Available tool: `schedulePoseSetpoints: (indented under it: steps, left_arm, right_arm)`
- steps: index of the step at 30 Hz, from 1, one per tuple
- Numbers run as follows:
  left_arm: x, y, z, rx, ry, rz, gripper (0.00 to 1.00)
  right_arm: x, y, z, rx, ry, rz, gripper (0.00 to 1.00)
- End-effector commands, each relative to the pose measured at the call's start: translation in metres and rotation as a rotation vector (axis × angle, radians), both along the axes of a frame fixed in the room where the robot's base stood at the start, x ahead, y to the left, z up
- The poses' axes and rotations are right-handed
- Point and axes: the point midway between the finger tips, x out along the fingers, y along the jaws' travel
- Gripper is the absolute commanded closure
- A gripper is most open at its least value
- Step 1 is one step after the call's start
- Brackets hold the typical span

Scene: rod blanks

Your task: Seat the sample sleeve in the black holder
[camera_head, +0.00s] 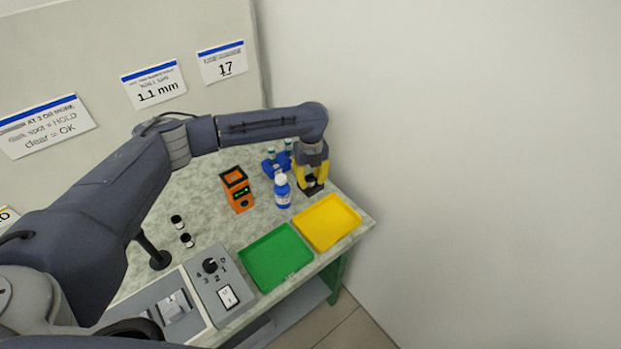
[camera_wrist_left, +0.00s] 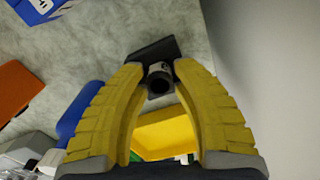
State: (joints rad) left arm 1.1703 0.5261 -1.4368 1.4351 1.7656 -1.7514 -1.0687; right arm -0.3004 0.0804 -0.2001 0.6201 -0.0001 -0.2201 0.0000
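My left gripper (camera_head: 311,186) has yellow fingers and points down at the far right corner of the table. In the left wrist view its fingertips (camera_wrist_left: 160,68) close in on both sides of the sample sleeve (camera_wrist_left: 160,79), a small grey tube with a dark open end towards the camera. The black holder (camera_wrist_left: 150,52) shows as a dark block right behind the sleeve. In the head view the holder (camera_head: 311,190) is mostly hidden under the fingers. I cannot tell how deep the sleeve sits in it. My right gripper is not in view.
A blue bottle (camera_head: 283,191), a blue rack (camera_head: 271,168) and an orange device (camera_head: 237,189) stand left of the gripper. A yellow tray (camera_head: 327,222) and a green tray (camera_head: 275,258) lie in front. Two small black-and-white vials (camera_head: 187,240) and a control box (camera_head: 215,283) are farther left.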

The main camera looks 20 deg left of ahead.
Motion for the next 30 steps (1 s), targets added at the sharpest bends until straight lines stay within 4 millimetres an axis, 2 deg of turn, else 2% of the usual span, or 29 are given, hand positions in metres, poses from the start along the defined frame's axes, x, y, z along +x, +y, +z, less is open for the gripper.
schedulePoseSetpoints:
  steps: [9, 14, 30]
  left_arm:
    - [0.0, 0.0, 0.001, 0.0, 0.0, 0.0, 0.65]
    - [0.0, 0.0, 0.012, 0.0, -0.001, 0.0, 0.65]
    - [0.0, 0.0, 0.1, 0.001, -0.003, -0.001, 0.65]
  right_arm:
    - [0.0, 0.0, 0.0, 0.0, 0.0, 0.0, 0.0]
    - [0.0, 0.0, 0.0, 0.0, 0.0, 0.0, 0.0]
    - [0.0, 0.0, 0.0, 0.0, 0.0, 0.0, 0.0]
